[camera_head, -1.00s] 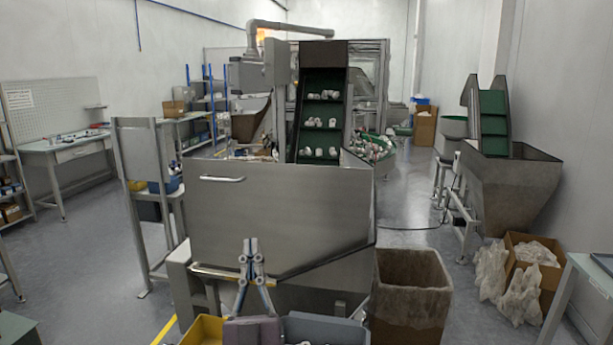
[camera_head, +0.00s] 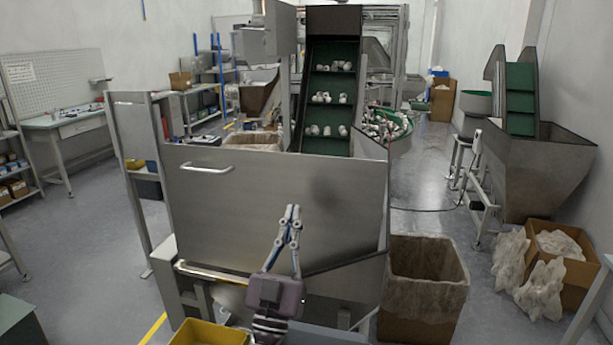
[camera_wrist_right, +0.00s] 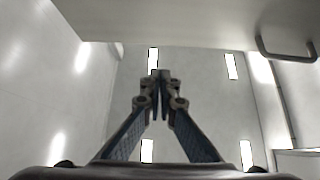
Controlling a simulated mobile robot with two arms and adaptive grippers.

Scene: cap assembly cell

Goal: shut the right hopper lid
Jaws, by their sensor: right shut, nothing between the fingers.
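The hopper lid (camera_head: 250,205) looks like the large flat grey metal panel standing steeply raised in front of the green conveyor. Its bar handle (camera_head: 208,165) is near the upper left edge. In the right wrist view the panel (camera_wrist_right: 200,20) fills the top, with the handle (camera_wrist_right: 288,55) at upper right. My right gripper (camera_head: 291,212) points up in front of the panel's lower middle, right of and below the handle. Its fingers are shut and empty, also in the wrist view (camera_wrist_right: 161,78). Whether the tips touch the panel is unclear. The hopper's opening is hidden. My left gripper is out of view.
A brown bin (camera_head: 425,275) stands just right of the hopper. A yellow tray (camera_head: 208,334) is at the bottom, left of my right arm. A cardboard box (camera_head: 570,275) with plastic bags stands farther right. A second hopper (camera_head: 530,165) is behind it. Grey floor is open at left.

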